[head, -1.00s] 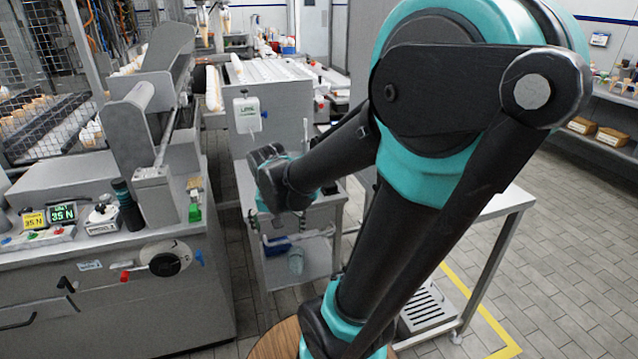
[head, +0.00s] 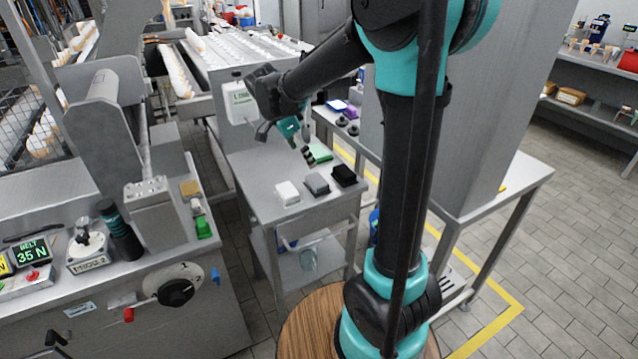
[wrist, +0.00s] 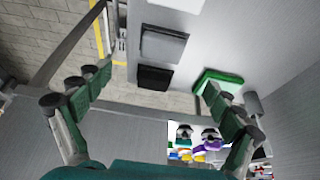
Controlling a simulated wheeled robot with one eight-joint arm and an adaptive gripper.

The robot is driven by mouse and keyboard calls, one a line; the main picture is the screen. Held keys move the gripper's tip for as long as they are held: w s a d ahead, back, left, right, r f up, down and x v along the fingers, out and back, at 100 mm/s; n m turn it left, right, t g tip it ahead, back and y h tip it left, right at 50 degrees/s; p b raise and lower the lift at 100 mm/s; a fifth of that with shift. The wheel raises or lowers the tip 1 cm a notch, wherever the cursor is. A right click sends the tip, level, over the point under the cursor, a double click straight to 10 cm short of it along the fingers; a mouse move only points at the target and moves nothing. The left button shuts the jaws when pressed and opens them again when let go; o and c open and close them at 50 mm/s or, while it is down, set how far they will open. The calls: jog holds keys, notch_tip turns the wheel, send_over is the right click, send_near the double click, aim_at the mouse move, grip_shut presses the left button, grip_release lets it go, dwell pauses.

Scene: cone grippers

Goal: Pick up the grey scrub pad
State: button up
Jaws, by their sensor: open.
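The grey scrub pad (head: 317,184) lies flat on the metal cart top, between a white pad (head: 287,193) and a black pad (head: 344,176). In the wrist view the grey pad (wrist: 163,46) shows above the black pad (wrist: 154,77), with the white pad (wrist: 180,4) cut by the top edge. My gripper (head: 285,142) is above the far part of the cart, apart from the grey pad. In the wrist view my gripper (wrist: 152,80) has its fingers spread wide, with nothing between them.
A green pad (head: 319,153) lies behind the row of pads. A side table (head: 490,192) and tall grey cabinet stand to the right. A machine with a dial (head: 176,292) is at left.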

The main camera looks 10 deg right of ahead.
aim_at(316, 180)
jog(key=x, duration=0.7)
jog(key=shift+f, duration=0.1)
jog(key=shift+x, duration=2.65)
jog(key=shift+w+a, duration=0.1)
jog(key=shift+w, duration=0.05)
jog(key=shift+c, duration=0.5)
jog(key=c, duration=0.9)
